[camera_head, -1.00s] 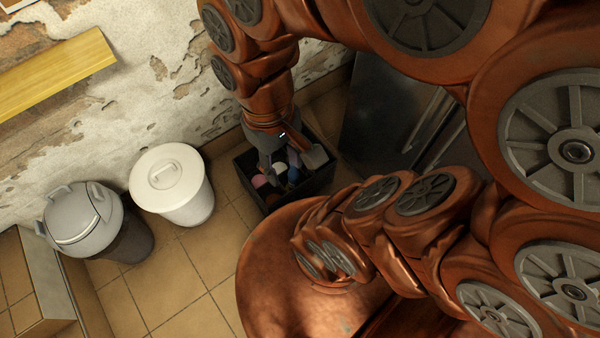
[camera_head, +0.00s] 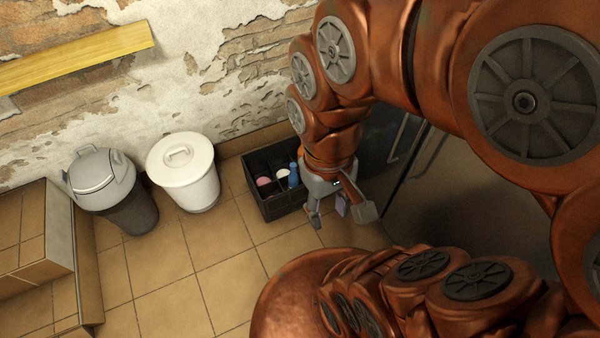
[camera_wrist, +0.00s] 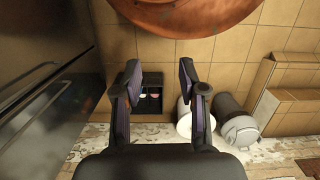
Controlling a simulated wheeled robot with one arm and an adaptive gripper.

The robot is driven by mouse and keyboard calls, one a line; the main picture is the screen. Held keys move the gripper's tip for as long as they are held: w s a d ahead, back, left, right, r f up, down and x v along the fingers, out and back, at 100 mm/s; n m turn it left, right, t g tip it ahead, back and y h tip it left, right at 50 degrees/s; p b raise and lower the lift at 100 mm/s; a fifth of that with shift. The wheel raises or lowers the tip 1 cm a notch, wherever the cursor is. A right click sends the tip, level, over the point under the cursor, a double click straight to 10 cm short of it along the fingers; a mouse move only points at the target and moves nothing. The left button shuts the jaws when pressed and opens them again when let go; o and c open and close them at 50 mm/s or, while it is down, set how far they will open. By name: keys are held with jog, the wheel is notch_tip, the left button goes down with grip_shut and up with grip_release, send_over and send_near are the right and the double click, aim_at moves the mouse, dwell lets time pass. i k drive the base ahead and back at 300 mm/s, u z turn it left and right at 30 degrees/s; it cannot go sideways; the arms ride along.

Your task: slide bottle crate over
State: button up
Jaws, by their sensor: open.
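A black bottle crate (camera_head: 284,206) stands on the tiled floor by the wall, between a white bin and a dark cabinet. Its compartments hold a few items, including a blue bottle (camera_head: 294,176) and pink and white round tops. My gripper (camera_head: 341,211) is open and empty at the crate's right front side, pointing down. Whether a finger touches the crate is not clear. My forearm hides the crate's right end. In the wrist view, the crate (camera_wrist: 152,104) shows beyond and between the spread fingers of my gripper (camera_wrist: 160,76).
A white lidded bin (camera_head: 187,183) stands just left of the crate, with a narrow gap. A grey-lidded dark bin (camera_head: 125,205) is further left. A dark cabinet (camera_head: 450,195) is at the right. Tiled floor (camera_head: 205,260) in front is clear.

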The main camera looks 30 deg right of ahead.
aim_at(268, 170)
jog(key=z, duration=0.4)
jog(key=i, duration=0.65)
jog(key=z, duration=2.4)
jog(key=k, duration=1.35)
jog(key=u, duration=2.25)
jog(key=i, duration=0.5)
jog(key=z, duration=0.05)
